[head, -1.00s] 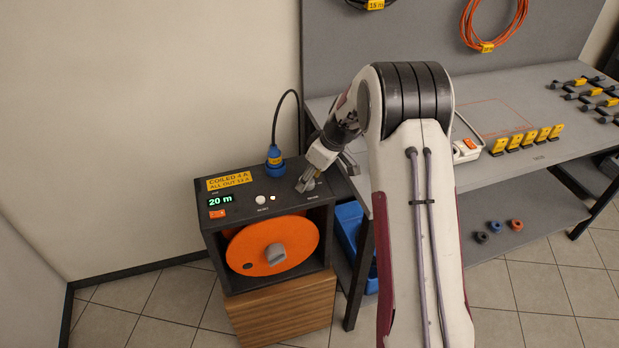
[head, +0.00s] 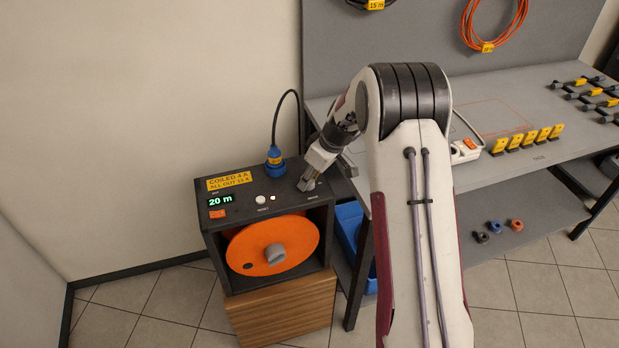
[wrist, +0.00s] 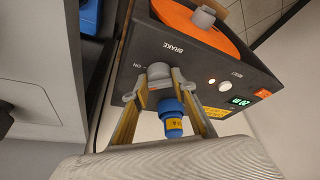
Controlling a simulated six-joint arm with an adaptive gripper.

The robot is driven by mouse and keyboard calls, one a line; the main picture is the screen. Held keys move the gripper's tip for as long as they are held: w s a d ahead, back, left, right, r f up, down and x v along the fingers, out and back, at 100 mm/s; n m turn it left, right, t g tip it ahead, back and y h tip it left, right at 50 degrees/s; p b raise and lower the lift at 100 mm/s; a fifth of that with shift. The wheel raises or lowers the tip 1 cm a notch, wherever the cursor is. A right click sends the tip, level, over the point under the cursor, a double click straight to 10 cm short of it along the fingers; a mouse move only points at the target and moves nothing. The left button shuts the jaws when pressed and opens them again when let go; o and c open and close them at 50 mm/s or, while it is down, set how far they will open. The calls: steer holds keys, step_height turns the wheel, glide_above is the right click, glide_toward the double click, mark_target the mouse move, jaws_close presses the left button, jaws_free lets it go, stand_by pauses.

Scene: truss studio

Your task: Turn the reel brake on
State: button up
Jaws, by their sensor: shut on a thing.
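The cable reel unit is a dark box (head: 215,240) with an orange reel (head: 250,262) in its front. The brake knob (wrist: 158,70) is a grey round knob on the box's top panel, near the BRAKE label and an ON mark in the wrist view. My gripper (wrist: 160,92) has its two fingers on either side of the knob and is shut on it. In the head view my gripper (head: 307,184) points down at the right part of the panel and hides the knob. The knob's exact setting cannot be told.
A blue plug (head: 275,162) with a black cable stands at the panel's back. A white button (head: 260,199) and a 20 m display (head: 220,200) are to the left. The grey workbench (head: 500,110) stands close on the right.

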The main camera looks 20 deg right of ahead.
steer(key=shift+m, duration=0.6)
steer(key=shift+a+m+t+h, duration=0.1)
steer(key=shift+m+t+h, duration=0.2)
steer(key=shift+m+h, duration=0.7)
steer(key=shift+m, duration=1)
steer(key=shift+s+m+h, duration=0.1)
steer(key=shift+m+h, duration=0.2)
steer(key=shift+m, duration=0.8)
steer(key=o, duration=1.1)
steer(key=shift+r, duration=0.15)
steer(key=v, duration=1.1)
steer(key=shift+s+r, duration=0.25)
steer(key=shift+s, duration=0.1)
steer(key=shift+a, duration=0.1)
